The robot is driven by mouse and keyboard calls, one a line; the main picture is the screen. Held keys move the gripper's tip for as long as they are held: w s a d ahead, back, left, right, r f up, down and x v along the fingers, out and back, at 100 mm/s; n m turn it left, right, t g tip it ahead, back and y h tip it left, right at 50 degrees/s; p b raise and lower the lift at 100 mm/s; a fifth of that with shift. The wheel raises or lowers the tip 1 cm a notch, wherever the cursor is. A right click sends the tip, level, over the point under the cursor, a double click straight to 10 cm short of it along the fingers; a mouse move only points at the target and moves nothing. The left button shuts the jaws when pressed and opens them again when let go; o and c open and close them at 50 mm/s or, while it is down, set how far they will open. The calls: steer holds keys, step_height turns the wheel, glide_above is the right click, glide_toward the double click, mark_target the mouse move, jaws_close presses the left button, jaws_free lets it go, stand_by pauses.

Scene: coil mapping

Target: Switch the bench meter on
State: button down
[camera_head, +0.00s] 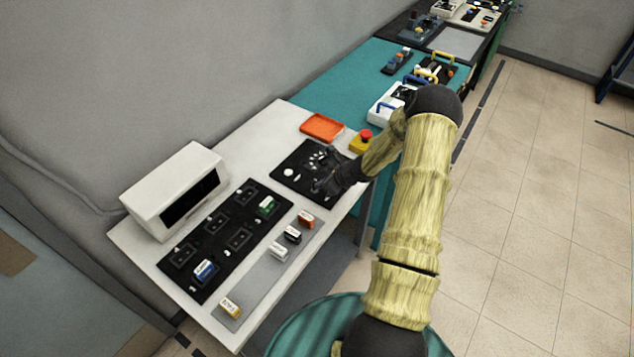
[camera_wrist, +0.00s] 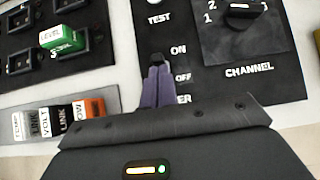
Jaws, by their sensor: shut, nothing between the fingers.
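The bench meter is a white box (camera_head: 165,185) with a dark, blank display (camera_head: 190,200) on the light table. A black control panel (camera_head: 290,157) lies to its right, with white marks. In the wrist view this panel (camera_wrist: 212,82) carries the words TEST, ON, OFF and CHANNEL, and one partly hidden word ending in ER. My gripper (camera_wrist: 157,62) is shut and empty, with its fingertips over the panel just left of ON and OFF. It also shows over the panel in the head view (camera_head: 322,180). The fingers hide any switch there; I cannot tell whether they touch it.
A black socket board (camera_head: 215,260) holds a green block (camera_head: 267,205) and a blue block (camera_head: 205,270). Several labelled blocks stand on a grey strip (camera_head: 262,290). An orange tray (camera_head: 322,127) and a red-topped yellow button (camera_head: 362,141) lie beyond the panel. A channel knob (camera_wrist: 243,12) is close right.

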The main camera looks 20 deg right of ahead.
steer(key=shift+w+a+r+g+h+p, duration=0.3)
steer(key=shift+g+h+p, duration=0.3)
steer(key=shift+p, duration=0.7)
steer(key=shift+w+f, duration=0.1)
steer(key=shift+f, duration=0.05)
steer(key=shift+r+p, duration=0.45)
steer(key=shift+r, duration=0.4)
